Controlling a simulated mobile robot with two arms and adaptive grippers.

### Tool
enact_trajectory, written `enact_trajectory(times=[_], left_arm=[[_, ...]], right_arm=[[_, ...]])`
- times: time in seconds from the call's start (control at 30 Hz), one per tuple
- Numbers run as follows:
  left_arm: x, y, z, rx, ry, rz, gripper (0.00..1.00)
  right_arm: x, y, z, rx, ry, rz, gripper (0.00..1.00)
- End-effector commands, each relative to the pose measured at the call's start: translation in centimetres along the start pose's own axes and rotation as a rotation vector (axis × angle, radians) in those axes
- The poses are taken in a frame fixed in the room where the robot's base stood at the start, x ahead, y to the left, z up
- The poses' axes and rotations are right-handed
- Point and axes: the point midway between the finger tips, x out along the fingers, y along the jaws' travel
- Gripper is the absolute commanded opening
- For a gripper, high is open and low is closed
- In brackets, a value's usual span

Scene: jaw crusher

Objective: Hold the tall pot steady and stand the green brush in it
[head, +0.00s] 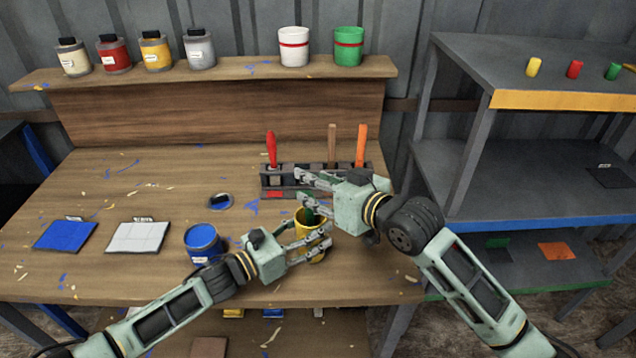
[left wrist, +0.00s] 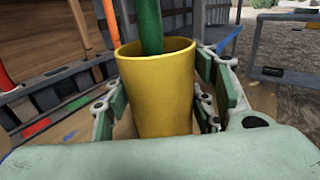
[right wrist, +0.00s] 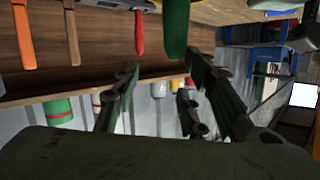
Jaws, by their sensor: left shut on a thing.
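The tall yellow pot (head: 300,222) stands near the front of the workbench; it also fills the middle of the left wrist view (left wrist: 157,95). My left gripper (head: 318,242) is shut on the pot, with a finger at each side of it. The green brush (left wrist: 150,25) has its lower part inside the pot, roughly upright; its lower end is hidden. The brush also shows in the right wrist view (right wrist: 176,28). My right gripper (head: 302,186) is open beside the brush's upper part, its fingers apart with gaps around the green handle.
A dark rack (head: 268,181) behind holds a red-handled tool (head: 271,148), a brown one (head: 332,145) and an orange one (head: 361,145). An open blue paint can (head: 203,245) stands left of the pot. The bench's left side is mostly clear around two flat panels (head: 137,237).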

Motion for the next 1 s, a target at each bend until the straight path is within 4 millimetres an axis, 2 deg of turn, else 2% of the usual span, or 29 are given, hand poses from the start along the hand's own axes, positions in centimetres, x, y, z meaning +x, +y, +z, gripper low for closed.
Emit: enact_trajectory(times=[0.13,0.23,0.7,0.83,1.0], left_arm=[[0.0,-0.1,-0.2,-0.002,0.002,-0.001,0.22],[0.0,-0.1,-0.2,-0.002,0.002,-0.001,0.22],[0.0,-0.1,-0.2,-0.003,0.003,-0.001,0.22],[0.0,-0.1,-0.2,-0.003,0.003,-0.001,0.22],[0.0,-0.1,-0.2,-0.003,0.002,-0.001,0.22]], right_arm=[[-0.2,0.0,0.1,0.0,-0.001,0.0,0.39],[-1.1,0.1,0.1,0.0,-0.001,0.001,0.39],[-10.1,0.1,0.1,-0.002,-0.002,0.002,0.39],[-11.4,0.1,0.1,-0.001,-0.001,0.001,0.39],[-12.0,0.0,0.1,0.001,-0.001,0.0,0.39]])
